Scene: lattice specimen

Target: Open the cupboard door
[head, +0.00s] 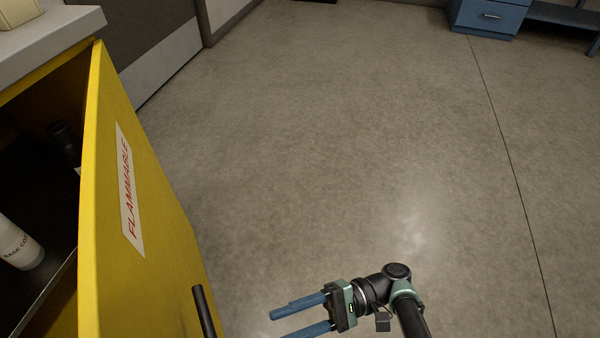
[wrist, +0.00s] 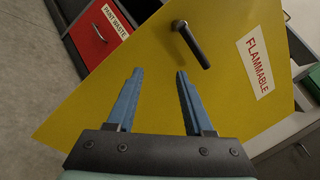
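The yellow cupboard door (head: 150,230) stands partly open at the left of the head view, with a white label reading FLAMMABLE in red. Its dark bar handle (head: 204,311) shows at the bottom edge of that view. In the wrist view the door (wrist: 175,95) fills the middle, and the handle (wrist: 191,46) lies just beyond and right of the fingertips. My gripper (head: 279,325) is open and empty, to the right of the handle in the head view. In the wrist view its blue fingers (wrist: 159,72) are apart with nothing between them.
Inside the cupboard are a white bottle (head: 18,245) and a dark bottle (head: 64,143) on a shelf. A grey countertop (head: 45,45) lies above. A red PAINT WASTE bin (wrist: 97,33) shows in the wrist view. Open floor (head: 340,150) spreads to the right; a blue drawer unit (head: 487,18) stands far off.

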